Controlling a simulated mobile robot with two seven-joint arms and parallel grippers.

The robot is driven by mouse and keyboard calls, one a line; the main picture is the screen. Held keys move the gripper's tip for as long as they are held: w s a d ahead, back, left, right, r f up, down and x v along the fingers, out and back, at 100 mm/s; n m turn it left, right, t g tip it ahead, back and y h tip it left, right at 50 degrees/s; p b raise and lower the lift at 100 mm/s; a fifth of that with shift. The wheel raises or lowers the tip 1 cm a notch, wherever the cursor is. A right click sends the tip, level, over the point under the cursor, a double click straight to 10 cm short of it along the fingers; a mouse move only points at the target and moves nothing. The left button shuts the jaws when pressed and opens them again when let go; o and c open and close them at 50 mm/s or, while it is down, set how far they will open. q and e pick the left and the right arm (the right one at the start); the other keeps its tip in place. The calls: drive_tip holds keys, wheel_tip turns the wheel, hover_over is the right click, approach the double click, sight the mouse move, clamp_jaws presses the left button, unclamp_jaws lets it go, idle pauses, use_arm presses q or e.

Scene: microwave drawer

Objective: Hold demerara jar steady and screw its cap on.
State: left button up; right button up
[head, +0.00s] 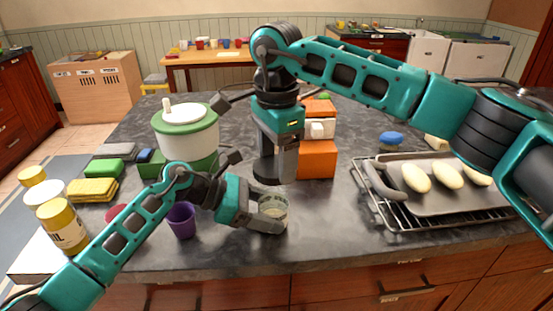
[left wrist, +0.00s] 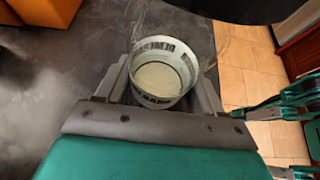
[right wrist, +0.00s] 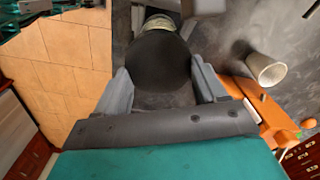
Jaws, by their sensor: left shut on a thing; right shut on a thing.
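The demerara jar (head: 272,207) is a clear, open-topped container with pale contents and dark lettering. It stands upright near the counter's front edge. My left gripper (head: 262,214) is shut around its sides; the left wrist view shows the jar (left wrist: 160,78) between both fingers, its mouth uncovered. My right gripper (head: 275,170) points down above the jar and is shut on the dark round cap (right wrist: 155,62). The cap is apart from the jar, whose rim (right wrist: 158,22) shows past the cap in the right wrist view.
A purple cup (head: 182,220) stands left of the jar. A white-and-green canister (head: 188,130) is behind it. Orange boxes (head: 318,160) stand behind my right gripper. A tray (head: 450,196) with pale rolls is on the right. Counter between jar and tray is clear.

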drive_tip(key=shift+f, duration=2)
idle(3.8)
use_arm(q)
drive_tip(key=shift+o, duration=0.9)
drive_tip(key=c, duration=0.9)
use_arm(e)
drive_tip(key=o, duration=1)
